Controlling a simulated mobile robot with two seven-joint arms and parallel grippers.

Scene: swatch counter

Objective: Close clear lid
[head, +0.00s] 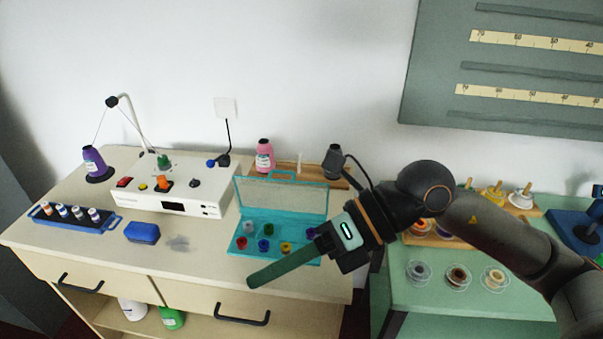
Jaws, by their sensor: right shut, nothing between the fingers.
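A teal box (236,248) sits near the front of the cream counter, with several small coloured spools in its tray. Its clear lid (280,196) stands up at the back, raised well open, with a teal handle on its top edge. My right gripper (253,280) comes in from the right, across the front right part of the box. Its fingers are together, empty, and point left past the box's front edge. It hides the box's front right corner. I cannot tell whether it touches the box. My left gripper is not in view.
A white device (195,195) with coloured knobs stands left of the box. A pink thread cone (264,157) and a dark cone (333,160) stand behind the lid. A blue case (142,232) lies left. A green table (420,310) with spools adjoins at right.

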